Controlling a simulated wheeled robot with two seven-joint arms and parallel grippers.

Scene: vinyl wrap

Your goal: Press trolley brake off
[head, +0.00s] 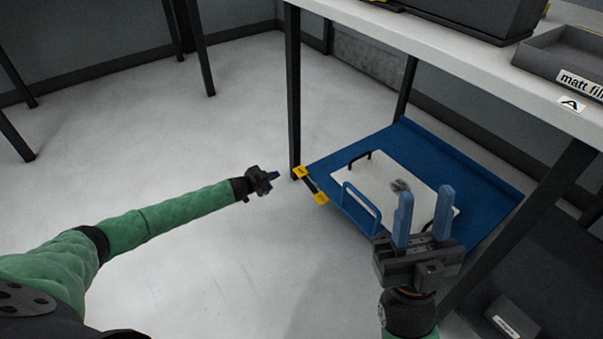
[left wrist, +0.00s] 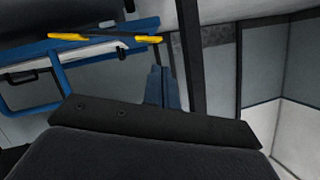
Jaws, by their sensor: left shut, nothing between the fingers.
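The blue trolley (head: 480,180) stands under the white table. A dark bar with yellow ends (head: 321,198) sits at its near left corner, possibly the brake; it also shows in the left wrist view (left wrist: 148,39), at upper left. My left gripper (head: 276,176) is just left of this bar, apart from it in the head view. Its blue fingers (left wrist: 162,85) are together and empty. My right gripper (head: 425,192) is raised in front of the trolley, its two blue fingers spread and nothing between them.
A white board (head: 385,180) with black handles lies on the trolley. A blue handle (head: 360,205) rises at its near edge. A dark table leg (head: 293,100) stands right behind the yellow-ended bar. The pale floor (head: 200,140) to the left is clear.

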